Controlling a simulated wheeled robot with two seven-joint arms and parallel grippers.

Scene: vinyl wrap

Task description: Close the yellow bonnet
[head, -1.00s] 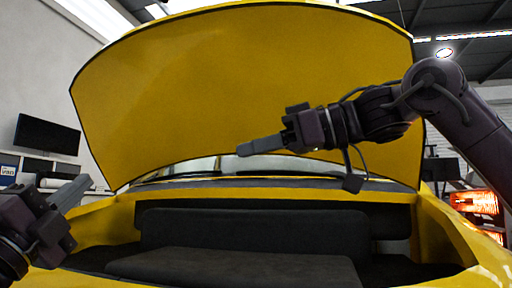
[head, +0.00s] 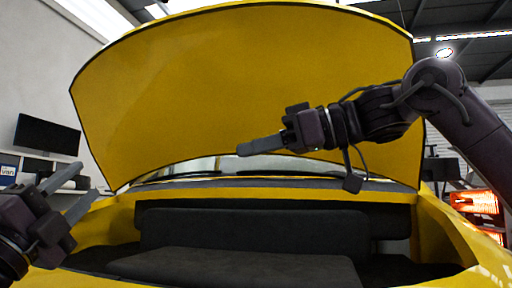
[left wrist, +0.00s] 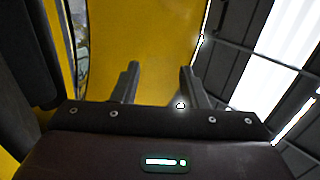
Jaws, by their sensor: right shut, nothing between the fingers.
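The yellow bonnet (head: 240,85) stands raised and open over the front of the yellow car, with its underside facing me. It also fills the upper middle of the left wrist view (left wrist: 145,40). My right gripper (head: 242,151) is shut and empty, in front of the bonnet's lower middle; I cannot tell whether it touches. My left gripper (head: 75,193) is at the lower left, beside the car's left edge. Its two fingers are apart with nothing between them, as the left wrist view (left wrist: 158,85) also shows. It is clear of the bonnet.
Below the bonnet is the open front compartment with a dark lining (head: 255,230) and yellow side edges (head: 445,232). A wall screen (head: 47,135) and shelves are at the left. Glowing orange heater panels (head: 475,203) stand at the right, behind my right arm.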

